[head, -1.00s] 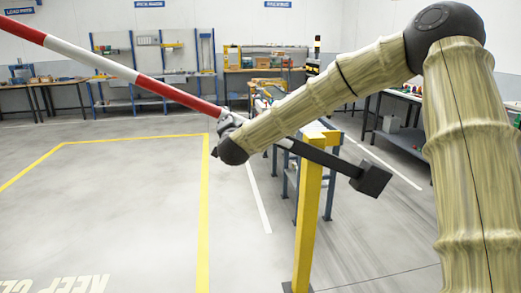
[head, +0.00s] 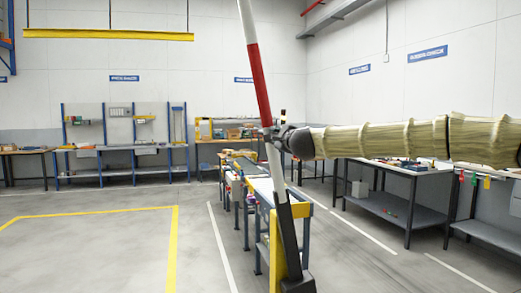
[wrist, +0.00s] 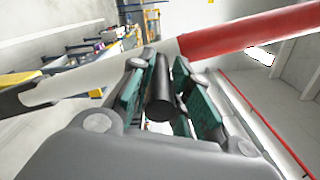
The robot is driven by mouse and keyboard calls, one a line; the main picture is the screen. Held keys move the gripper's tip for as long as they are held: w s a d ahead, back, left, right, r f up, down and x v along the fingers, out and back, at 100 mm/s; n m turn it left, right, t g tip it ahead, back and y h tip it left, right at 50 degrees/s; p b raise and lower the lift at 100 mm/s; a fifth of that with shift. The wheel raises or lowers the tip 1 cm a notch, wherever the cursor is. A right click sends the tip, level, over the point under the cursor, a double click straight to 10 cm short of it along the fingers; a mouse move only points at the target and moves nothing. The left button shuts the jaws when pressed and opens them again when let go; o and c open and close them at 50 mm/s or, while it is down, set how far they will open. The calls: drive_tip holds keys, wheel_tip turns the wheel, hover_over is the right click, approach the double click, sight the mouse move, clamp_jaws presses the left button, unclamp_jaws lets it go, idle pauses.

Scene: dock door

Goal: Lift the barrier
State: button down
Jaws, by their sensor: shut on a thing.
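The barrier is a red and white striped boom (head: 258,80) standing steeply up in the head view, its top leaning slightly left and leaving the picture. Its dark lower arm (head: 288,235) runs down to a black block (head: 298,285) beside the yellow post (head: 277,245). My gripper (head: 279,134) is at the boom, just below the red stripe. In the wrist view its green-padded jaws are shut on a black round handle (wrist: 160,98). The boom (wrist: 255,32) passes behind the handle there.
A conveyor line (head: 240,172) stands behind the post. Workbenches line the back wall, and a grey bench (head: 385,205) stands at the right. The floor at the left is open, with a yellow marked outline (head: 174,240).

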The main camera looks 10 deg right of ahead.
drive_tip(key=d+m, duration=0.2)
drive_tip(key=d, duration=0.5)
drive_tip(key=shift+w+d+r, duration=0.35)
drive_tip(key=shift+a, duration=0.2)
drive_tip(key=shift+a, duration=0.15)
drive_tip(key=c, duration=1.4)
unclamp_jaws()
drive_tip(key=shift+a+r, duration=0.1)
drive_tip(key=shift+a, duration=0.1)
drive_tip(key=shift+o, duration=0.5)
drive_tip(key=shift+s+d, duration=0.15)
drive_tip(key=shift+d, duration=0.2)
drive_tip(key=s, duration=1.1)
drive_tip(key=shift+s+d, duration=0.25)
drive_tip(key=shift+s, duration=0.1)
